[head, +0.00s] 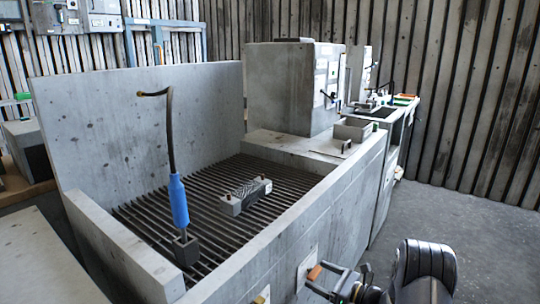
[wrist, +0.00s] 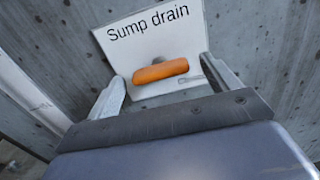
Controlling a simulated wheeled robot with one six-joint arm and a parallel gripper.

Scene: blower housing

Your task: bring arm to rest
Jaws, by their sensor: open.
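My gripper (head: 319,278) is at the lower right of the head view, close to the front wall of the grey housing. It is open. An orange handle (wrist: 161,71) on a white plate (wrist: 150,40) marked "Sump drain" shows in the wrist view, between my two fingertips, with gaps at both sides. I cannot tell whether the handle lies inside the jaws or just past them. The orange handle (head: 315,272) also shows in the head view at my fingertips.
A blue-sleeved hose (head: 179,200) stands upright there. A yellowish fitting (head: 262,296) is left of my gripper. Bare floor (head: 460,230) lies to the right.

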